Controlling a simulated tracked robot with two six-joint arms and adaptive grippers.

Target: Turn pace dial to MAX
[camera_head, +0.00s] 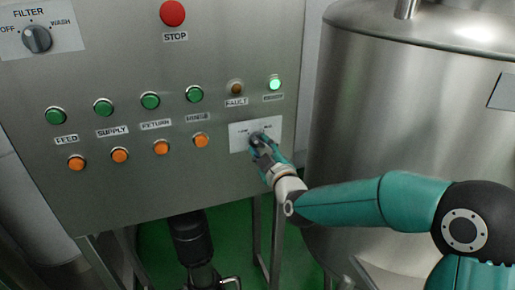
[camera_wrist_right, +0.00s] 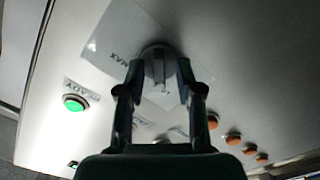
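The pace dial (camera_wrist_right: 158,68) is a round grey knob with a raised grip bar, on a pale plate (camera_head: 239,138) at the panel's lower right. In the wrist view, the word MAX shows upside down beside the knob, and the bar runs roughly up and down. My right gripper (camera_head: 259,144) is at the dial and covers much of it in the head view. In the wrist view, the right gripper's fingers (camera_wrist_right: 160,72) stand apart on either side of the knob, with gaps beside the bar. I cannot tell whether they touch the rim. My left gripper is not in view.
The steel panel (camera_head: 225,80) bears a red STOP button (camera_head: 172,13), green and orange buttons, an unlit FAULT lamp (camera_head: 236,87), a lit green lamp (camera_head: 274,83) and a FILTER switch (camera_head: 37,38). A large steel tank (camera_head: 400,110) stands close on the right.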

